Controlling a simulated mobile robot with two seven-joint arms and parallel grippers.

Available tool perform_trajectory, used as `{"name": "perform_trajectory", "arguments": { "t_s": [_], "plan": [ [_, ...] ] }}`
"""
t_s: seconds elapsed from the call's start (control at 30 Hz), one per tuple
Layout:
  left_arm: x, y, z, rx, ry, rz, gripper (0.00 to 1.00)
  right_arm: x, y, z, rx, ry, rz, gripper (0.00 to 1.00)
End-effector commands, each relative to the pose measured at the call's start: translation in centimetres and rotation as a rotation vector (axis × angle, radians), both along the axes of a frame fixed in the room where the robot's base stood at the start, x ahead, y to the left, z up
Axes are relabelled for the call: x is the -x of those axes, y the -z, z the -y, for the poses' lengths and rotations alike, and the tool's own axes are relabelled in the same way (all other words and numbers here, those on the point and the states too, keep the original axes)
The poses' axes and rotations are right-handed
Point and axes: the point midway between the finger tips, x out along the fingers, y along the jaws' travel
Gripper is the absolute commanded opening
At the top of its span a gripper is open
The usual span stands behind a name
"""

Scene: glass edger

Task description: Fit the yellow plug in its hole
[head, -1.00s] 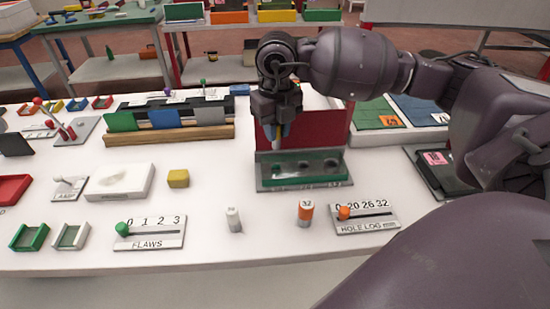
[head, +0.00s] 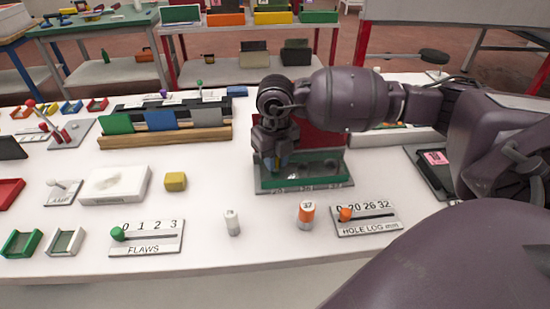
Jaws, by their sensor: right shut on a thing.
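My right gripper (head: 273,163) is shut low over the left part of a green plate (head: 318,183) with a row of holes. It points down. The thing in its jaws is mostly hidden by the fingers; only a small yellowish and blue patch shows there, so I cannot tell whether it is in a hole. A white plug (head: 232,222) and an orange-and-white plug (head: 306,214) stand upright on the table in front of the plate. My left gripper is not in view.
A red panel (head: 325,137) stands behind the plate. A yellow block (head: 175,181) and a white box (head: 117,184) lie to the left. The FLAWS slider (head: 148,238) and HOLE LOG slider (head: 366,218) sit near the front edge. Bare table lies between block and plate.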

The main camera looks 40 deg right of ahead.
Motion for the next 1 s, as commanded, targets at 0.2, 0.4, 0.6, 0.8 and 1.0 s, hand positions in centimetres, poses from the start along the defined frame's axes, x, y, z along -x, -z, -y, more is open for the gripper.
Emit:
{"name": "perform_trajectory", "arguments": {
  "t_s": [0.2, 0.4, 0.6, 0.8, 1.0],
  "plan": [
    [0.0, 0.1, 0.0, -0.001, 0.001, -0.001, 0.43, 0.0, 0.3, 0.0, 0.000, 0.000, 0.000, 0.23],
    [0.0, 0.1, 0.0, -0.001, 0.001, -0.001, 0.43, 0.0, 0.3, 0.0, 0.000, 0.000, 0.000, 0.46],
    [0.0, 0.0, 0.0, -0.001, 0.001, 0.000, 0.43, 0.0, 0.2, 0.0, 0.000, 0.000, 0.000, 0.46],
    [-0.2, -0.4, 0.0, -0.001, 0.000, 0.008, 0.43, -0.1, -1.2, 0.0, 0.002, 0.001, 0.004, 0.46],
    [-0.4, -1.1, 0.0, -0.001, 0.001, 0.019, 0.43, -0.1, -4.9, 0.0, 0.001, 0.000, 0.006, 0.46]
  ]
}}
